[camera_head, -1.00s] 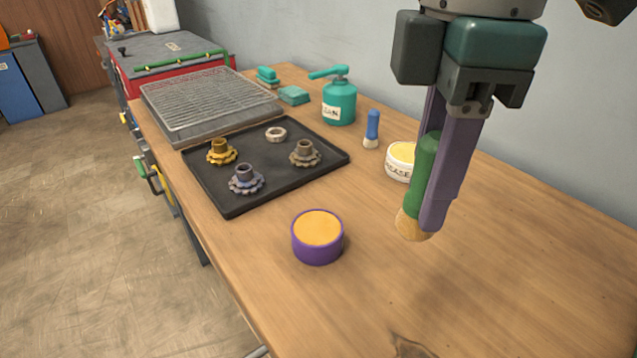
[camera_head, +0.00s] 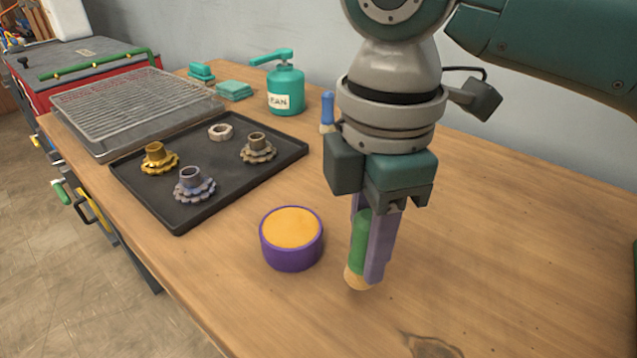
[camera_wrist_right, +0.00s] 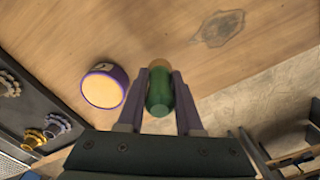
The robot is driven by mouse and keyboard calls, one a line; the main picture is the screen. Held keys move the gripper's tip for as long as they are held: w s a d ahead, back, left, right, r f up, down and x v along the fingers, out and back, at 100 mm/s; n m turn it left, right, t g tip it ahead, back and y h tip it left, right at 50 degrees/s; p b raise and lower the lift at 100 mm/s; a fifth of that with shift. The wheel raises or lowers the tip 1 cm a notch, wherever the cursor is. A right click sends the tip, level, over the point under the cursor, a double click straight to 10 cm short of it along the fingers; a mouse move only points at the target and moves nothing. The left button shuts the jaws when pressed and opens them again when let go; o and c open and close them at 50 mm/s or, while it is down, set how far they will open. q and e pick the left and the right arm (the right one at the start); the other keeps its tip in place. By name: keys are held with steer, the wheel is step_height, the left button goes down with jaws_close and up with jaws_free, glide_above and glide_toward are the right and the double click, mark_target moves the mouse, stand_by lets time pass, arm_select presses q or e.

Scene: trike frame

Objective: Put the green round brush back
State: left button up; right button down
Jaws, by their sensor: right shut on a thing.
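The green round brush (camera_head: 359,240) is upright between the fingers of my right gripper (camera_head: 370,245), which is shut on its green handle. Its pale bristle end points down, at or just above the wooden bench top; I cannot tell whether it touches. In the right wrist view the brush (camera_wrist_right: 159,95) sits between the two purple fingers (camera_wrist_right: 159,100). A purple round tub with a yellow-orange top (camera_head: 291,238) stands just left of the brush, apart from it. It also shows in the right wrist view (camera_wrist_right: 104,87). My left gripper is not in view.
A black tray (camera_head: 210,205) with several gears and a ring lies left on the bench (camera_head: 480,250). The bench's right side is clear.

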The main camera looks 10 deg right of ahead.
steer(key=shift+f+b, duration=0.4)
steer(key=shift+f, duration=1.95)
steer(key=shift+f, duration=0.2)
steer(key=c, duration=0.6)
jaws_free()
